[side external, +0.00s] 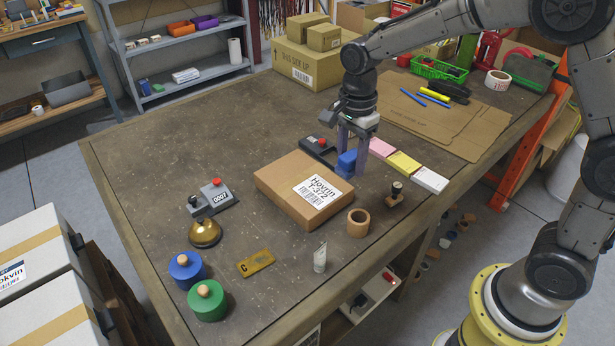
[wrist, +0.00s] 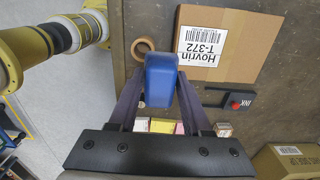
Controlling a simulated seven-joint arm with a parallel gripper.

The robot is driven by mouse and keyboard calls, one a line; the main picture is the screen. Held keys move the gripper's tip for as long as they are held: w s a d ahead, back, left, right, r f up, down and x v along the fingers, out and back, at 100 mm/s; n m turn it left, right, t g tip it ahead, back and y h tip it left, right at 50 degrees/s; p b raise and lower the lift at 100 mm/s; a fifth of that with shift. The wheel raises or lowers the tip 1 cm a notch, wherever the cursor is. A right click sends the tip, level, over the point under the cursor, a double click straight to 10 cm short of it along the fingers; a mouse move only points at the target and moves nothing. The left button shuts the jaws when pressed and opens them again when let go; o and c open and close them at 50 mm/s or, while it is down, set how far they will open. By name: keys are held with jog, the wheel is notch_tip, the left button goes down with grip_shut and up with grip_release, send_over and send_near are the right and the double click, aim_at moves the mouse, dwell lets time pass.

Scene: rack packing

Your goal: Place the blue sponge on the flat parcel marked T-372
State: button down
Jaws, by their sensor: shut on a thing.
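The blue sponge (side external: 347,162) is between the fingers of my gripper (side external: 355,160), which is shut on it. The sponge also shows large in the wrist view (wrist: 160,80), between the two fingers of my gripper (wrist: 160,88). The flat parcel (side external: 290,185) is a brown box on the table with a white label reading "Hovrin T-372". In the side view the sponge is just beyond the parcel's right end. In the wrist view the parcel (wrist: 250,45) lies to the right of the sponge. The exact height of the sponge above the table is hard to tell.
A tape roll (side external: 358,222) and a wooden stamp (side external: 394,195) stand near the parcel. A black ink pad (side external: 318,148) and pink, yellow and white pads (side external: 404,163) lie close by.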

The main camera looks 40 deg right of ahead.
jog(key=w+f, duration=0.3)
jog(key=w, duration=0.3)
send_over(310, 186)
jog(key=s, duration=0.1)
notch_tip(310, 186, down, 4)
jog(key=shift+s+f, duration=0.1)
jog(key=shift+f, duration=0.15)
jog(key=shift+w+f, duration=0.5)
jog(key=shift+f, duration=1.65)
jog(key=shift+f, duration=0.1)
jog(key=shift+c, duration=1.7)
grip_release()
notch_tip(310, 186, up, 12)
jog(key=shift+r, duration=0.2)
